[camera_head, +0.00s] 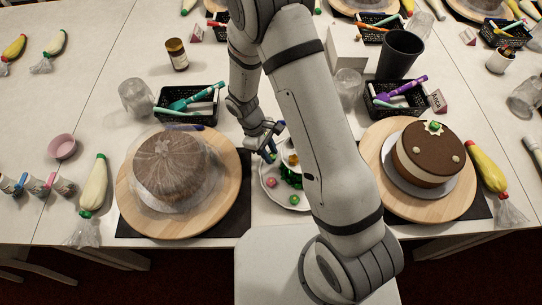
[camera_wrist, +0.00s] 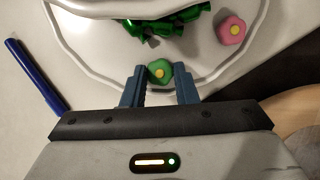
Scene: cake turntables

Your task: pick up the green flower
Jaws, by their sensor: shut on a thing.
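The green flower (camera_wrist: 159,73) has a yellow centre and sits between the two fingers of my gripper (camera_wrist: 160,80) in the wrist view. The fingers are shut on its sides, over the near rim of the white plate (camera_wrist: 88,62). A pink flower (camera_wrist: 231,29) and a pile of shiny green leaves (camera_wrist: 165,24) lie farther in on the plate. In the head view my gripper (camera_head: 268,146) is at the plate's upper left edge (camera_head: 264,172), and my arm hides part of the plate. The held flower is hard to make out there.
A plastic-wrapped brown cake (camera_head: 170,165) stands on a wooden turntable (camera_head: 222,205) to the left. A decorated cake (camera_head: 430,150) stands on another turntable to the right. Black baskets (camera_head: 174,118) and a dark cup (camera_head: 400,54) stand behind. A blue pen (camera_wrist: 35,75) lies left of the plate.

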